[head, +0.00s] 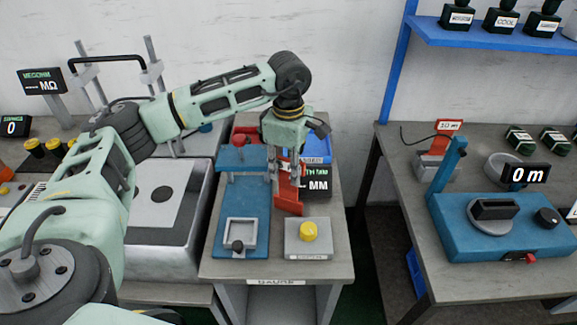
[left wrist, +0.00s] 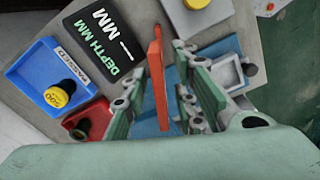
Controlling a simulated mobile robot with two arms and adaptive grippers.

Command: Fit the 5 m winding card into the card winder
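A flat orange-red card (head: 288,197), which I take for the winding card, hangs upright between the fingers of my left gripper (head: 286,176). In the left wrist view the card (left wrist: 157,85) stands edge-on between the two fingers (left wrist: 156,68); no length label is readable on it. The card winder (head: 455,235) is the blue unit on the right table, with a grey disc, a black block on the disc, a black knob and a "0 m" display (head: 526,174). My right gripper is out of view.
A red card labelled 10 m (head: 449,125) stands in a grey holder behind the winder. The gauge table (head: 340,255) carries a blue press, a grey box with a yellow button (head: 309,232), a depth display and a blue tray. A floor gap separates the tables.

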